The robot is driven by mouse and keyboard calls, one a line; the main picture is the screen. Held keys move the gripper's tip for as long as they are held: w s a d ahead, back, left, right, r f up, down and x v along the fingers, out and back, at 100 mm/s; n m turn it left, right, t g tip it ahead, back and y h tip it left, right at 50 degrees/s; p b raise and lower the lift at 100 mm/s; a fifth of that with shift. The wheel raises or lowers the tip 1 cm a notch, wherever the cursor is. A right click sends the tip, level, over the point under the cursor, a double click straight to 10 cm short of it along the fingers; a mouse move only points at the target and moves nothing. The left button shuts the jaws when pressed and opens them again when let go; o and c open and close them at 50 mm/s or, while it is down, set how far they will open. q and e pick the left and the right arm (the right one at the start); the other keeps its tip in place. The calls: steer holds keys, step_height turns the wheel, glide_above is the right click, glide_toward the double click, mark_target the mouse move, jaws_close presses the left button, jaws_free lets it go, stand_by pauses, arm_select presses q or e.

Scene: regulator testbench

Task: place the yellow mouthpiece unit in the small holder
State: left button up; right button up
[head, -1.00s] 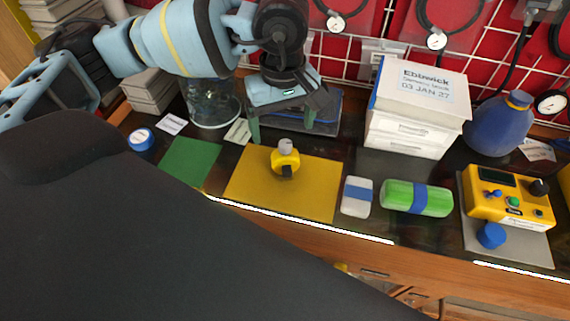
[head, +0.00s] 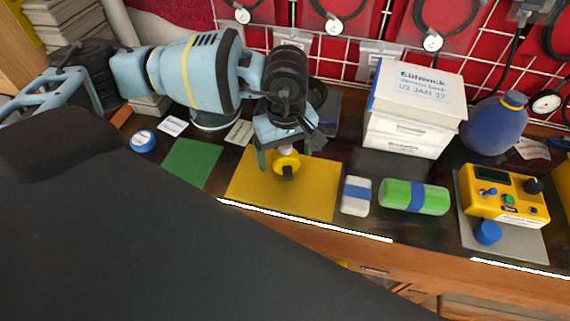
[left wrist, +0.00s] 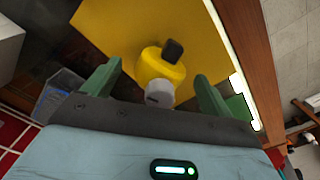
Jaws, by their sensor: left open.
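The yellow mouthpiece unit (head: 286,166), with a pale grey cap and a dark mouthpiece, sits on the yellow mat (head: 318,195). My left gripper (head: 286,154) is open just above and behind it, partly covering its cap. In the left wrist view the unit (left wrist: 158,66) lies ahead of and between the open green fingers (left wrist: 160,90), with its grey cap nearest the palm. A gap shows on both sides. A dark tray with blue inside (head: 329,112) stands behind the gripper, partly hidden; I cannot tell whether it is the small holder. My right gripper is not in view.
A white eraser-like block (head: 356,195), a green case (head: 415,197) and a yellow control box (head: 505,195) are to the right. White boxes (head: 414,108) and a blue flask (head: 496,125) stand behind.

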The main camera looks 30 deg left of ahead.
arm_select(q)
steer(key=shift+f, duration=0.1)
steer(key=shift+c, duration=0.3)
steer(key=c, duration=1.2)
steer(key=shift+c, duration=0.5)
